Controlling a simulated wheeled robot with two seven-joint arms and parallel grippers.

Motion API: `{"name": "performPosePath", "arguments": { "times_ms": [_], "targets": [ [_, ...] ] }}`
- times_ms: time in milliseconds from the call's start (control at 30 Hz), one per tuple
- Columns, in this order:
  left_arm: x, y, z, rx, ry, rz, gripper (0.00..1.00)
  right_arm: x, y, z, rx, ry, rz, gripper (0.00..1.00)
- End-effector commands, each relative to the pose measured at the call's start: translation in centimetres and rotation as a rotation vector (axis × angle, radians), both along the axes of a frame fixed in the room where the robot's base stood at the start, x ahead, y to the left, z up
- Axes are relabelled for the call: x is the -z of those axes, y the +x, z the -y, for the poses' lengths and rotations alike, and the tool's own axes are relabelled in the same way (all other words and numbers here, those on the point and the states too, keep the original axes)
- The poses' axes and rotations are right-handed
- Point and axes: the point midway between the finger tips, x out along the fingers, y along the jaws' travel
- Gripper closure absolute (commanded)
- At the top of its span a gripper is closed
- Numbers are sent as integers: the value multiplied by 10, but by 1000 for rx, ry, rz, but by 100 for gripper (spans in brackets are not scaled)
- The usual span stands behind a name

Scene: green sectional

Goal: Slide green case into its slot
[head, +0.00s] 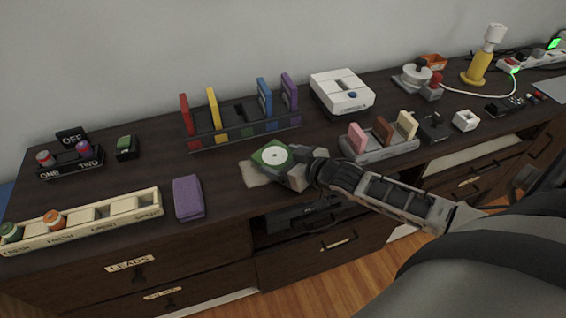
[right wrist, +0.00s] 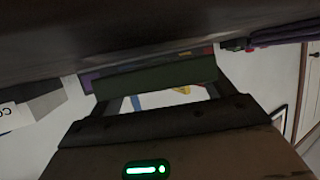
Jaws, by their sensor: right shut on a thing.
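The green case (head: 271,154), with a white disc on its face, is held in my right gripper (head: 292,162). It lies tilted nearly flat above the dresser top, in front of the dark rack (head: 202,145). In the right wrist view the case shows as a dark green bar (right wrist: 155,78) across the fingertips. The rack holds a red case (head: 186,114), a yellow case (head: 214,108), a blue case (head: 264,98) and a purple case (head: 289,92), all upright. The slot between yellow and blue is empty, with a green mark (head: 247,132) in front. My left gripper is not in view.
A purple block (head: 188,197) and a cream tray (head: 130,210) lie to the left.

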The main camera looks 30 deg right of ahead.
Motion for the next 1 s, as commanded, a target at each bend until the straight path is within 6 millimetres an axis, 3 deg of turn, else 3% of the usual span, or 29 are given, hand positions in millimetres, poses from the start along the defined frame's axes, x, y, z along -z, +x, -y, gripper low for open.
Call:
{"name": "performPosePath", "arguments": {
  "times_ms": [67, 333, 633, 800, 1000],
  "targets": [
    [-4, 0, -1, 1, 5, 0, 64, -18, 0, 0, -2, -3, 4, 42],
    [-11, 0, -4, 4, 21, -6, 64, -81, -55, -9, -4, -2, -1, 42],
    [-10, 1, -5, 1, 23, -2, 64, -104, -117, -19, -1, 1, -3, 42],
    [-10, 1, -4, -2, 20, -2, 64, -112, -133, -22, -1, 0, -1, 42],
    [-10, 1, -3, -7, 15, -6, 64, -115, -139, -23, 0, -2, 1, 42]
  ]
}}
